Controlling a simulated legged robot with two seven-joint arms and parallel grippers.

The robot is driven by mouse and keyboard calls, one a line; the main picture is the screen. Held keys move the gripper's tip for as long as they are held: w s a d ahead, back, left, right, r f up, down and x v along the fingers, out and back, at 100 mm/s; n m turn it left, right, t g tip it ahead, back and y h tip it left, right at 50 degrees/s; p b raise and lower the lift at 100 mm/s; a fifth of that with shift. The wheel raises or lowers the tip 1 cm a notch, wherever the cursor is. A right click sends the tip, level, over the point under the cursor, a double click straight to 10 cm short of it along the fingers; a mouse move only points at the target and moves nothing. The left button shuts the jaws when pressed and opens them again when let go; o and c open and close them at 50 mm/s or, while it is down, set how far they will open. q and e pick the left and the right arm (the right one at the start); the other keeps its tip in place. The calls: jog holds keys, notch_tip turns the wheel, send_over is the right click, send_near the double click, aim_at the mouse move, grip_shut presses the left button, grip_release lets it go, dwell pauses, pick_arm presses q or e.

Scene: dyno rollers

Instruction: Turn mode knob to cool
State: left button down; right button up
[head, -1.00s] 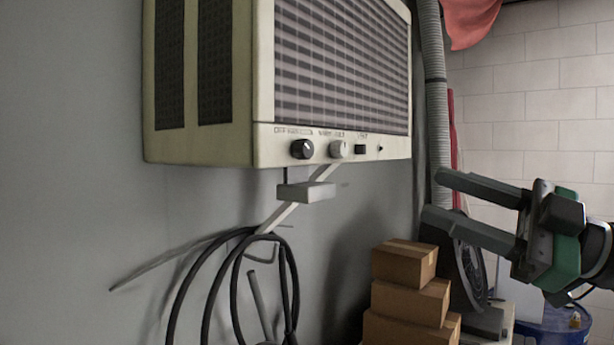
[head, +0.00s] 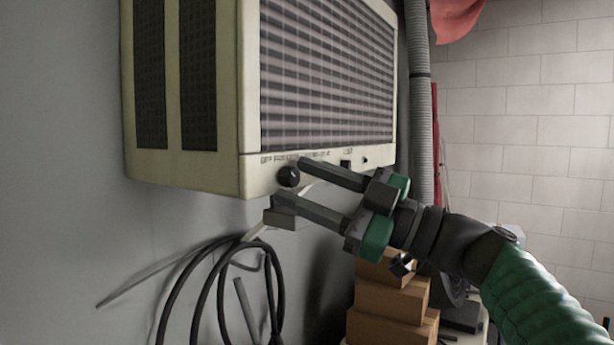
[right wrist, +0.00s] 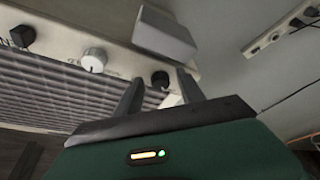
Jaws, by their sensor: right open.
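A cream wall air conditioner has a row of controls along its lower front edge. A black knob (head: 289,176) is leftmost in the head view; the small labels above the controls are too blurred to read surely. My right gripper (head: 287,181) is open and empty, with its fingertips close to the black knob, one above and one below. In the right wrist view the black knob (right wrist: 160,79) appears between the fingertips; contact cannot be told. A white knob (right wrist: 94,59) sits beside it, hidden behind my upper finger in the head view. My left gripper is not in view.
A pale bracket block (head: 281,217) hangs under the unit, close to my lower finger. Black cable loops (head: 212,290) hang on the wall below. Cardboard boxes (head: 390,300) are stacked below my arm. A grey corrugated duct (head: 420,110) runs beside the unit.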

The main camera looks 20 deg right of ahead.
jog(key=shift+s+d, duration=0.1)
grip_shut()
